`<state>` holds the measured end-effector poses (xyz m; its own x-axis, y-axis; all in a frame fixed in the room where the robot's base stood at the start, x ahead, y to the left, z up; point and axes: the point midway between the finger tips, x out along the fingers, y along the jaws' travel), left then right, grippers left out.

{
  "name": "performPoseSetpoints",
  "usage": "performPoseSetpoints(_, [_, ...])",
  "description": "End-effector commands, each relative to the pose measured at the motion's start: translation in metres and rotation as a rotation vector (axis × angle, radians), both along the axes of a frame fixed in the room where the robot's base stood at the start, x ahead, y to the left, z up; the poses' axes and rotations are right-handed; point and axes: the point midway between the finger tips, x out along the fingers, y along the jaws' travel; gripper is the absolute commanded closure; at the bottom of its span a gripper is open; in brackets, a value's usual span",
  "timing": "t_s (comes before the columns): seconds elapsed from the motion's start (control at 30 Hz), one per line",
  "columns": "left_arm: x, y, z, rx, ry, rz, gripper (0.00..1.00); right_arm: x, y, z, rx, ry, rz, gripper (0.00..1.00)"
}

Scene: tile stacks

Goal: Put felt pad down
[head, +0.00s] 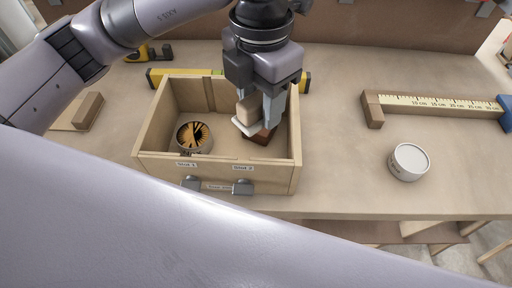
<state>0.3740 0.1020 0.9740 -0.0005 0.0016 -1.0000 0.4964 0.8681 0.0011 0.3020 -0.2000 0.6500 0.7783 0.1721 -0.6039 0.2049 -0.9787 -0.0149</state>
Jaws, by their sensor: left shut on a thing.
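My left gripper (258,116) points down over the right half of an open wooden drawer box (146,142). It is shut on a small tan block (247,108) with a thin pale slab (243,127) under it, which I take together to be the felt pad. The pad is just above or touching a reddish-brown tile (264,136) in the slot 2 side; I cannot tell if they touch. The fingers hide part of both. My right gripper is not in view.
A round tin with an orange and black pattern (194,137) stands in slot 1. A yellow level (165,74) lies behind the box. A white round tin (409,161) and a ruler (440,104) are at right. A wooden block (88,108) lies at left.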

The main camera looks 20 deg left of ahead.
Motion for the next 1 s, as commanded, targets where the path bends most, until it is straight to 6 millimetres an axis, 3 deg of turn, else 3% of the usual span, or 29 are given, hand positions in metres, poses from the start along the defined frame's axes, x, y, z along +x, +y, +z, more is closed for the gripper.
performPoseSetpoints(0.03, [-0.001,0.000,-0.015,-0.001,0.006,0.000,0.89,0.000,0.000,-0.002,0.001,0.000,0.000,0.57])
performPoseSetpoints(0.3, [-0.001,0.000,-0.075,0.001,0.003,0.001,0.89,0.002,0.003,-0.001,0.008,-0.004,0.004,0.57])
performPoseSetpoints(0.57, [0.000,0.000,-0.095,0.000,0.001,0.000,0.89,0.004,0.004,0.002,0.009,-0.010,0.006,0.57])
performPoseSetpoints(0.8, [0.000,0.000,-0.129,0.000,0.002,0.001,0.89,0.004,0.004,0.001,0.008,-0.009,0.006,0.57])
performPoseSetpoints(1.0, [0.000,0.000,-0.133,0.000,-0.002,0.000,0.89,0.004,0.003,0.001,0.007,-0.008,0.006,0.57])
